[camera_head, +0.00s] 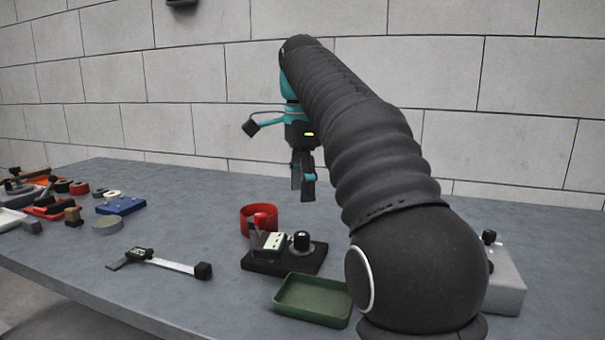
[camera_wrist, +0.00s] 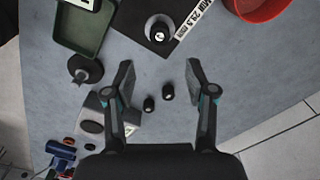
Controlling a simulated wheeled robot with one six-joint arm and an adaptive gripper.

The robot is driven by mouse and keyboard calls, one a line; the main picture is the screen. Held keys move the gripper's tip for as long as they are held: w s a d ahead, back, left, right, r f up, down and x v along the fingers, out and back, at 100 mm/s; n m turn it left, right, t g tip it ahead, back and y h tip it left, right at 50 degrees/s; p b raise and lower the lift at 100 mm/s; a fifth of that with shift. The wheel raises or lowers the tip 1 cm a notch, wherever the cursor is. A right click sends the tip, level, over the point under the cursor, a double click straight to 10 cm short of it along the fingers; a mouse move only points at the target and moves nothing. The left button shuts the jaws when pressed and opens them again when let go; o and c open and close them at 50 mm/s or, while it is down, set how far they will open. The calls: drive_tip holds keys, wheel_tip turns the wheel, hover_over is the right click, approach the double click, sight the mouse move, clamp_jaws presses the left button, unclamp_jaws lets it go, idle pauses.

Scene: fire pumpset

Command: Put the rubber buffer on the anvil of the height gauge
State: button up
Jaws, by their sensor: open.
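The height gauge has a black base (camera_head: 284,260) with a small display and a round grey anvil (camera_head: 317,249). My gripper (camera_head: 303,188) is open and empty, in the air above and behind the gauge. In the wrist view its fingers (camera_wrist: 160,76) are spread. Two similar small black cylinders (camera_wrist: 149,103) (camera_wrist: 167,91) show between and below them, apart from the fingers.
A green tray (camera_head: 312,300) lies in front of the gauge and a red round container (camera_head: 259,217) behind it. A caliper (camera_head: 160,262) lies to the left. A grey block (camera_head: 507,282) stands at right, partly behind my arm. Several parts and trays crowd the far left.

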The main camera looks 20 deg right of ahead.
drive_tip(key=shift+r, duration=0.9)
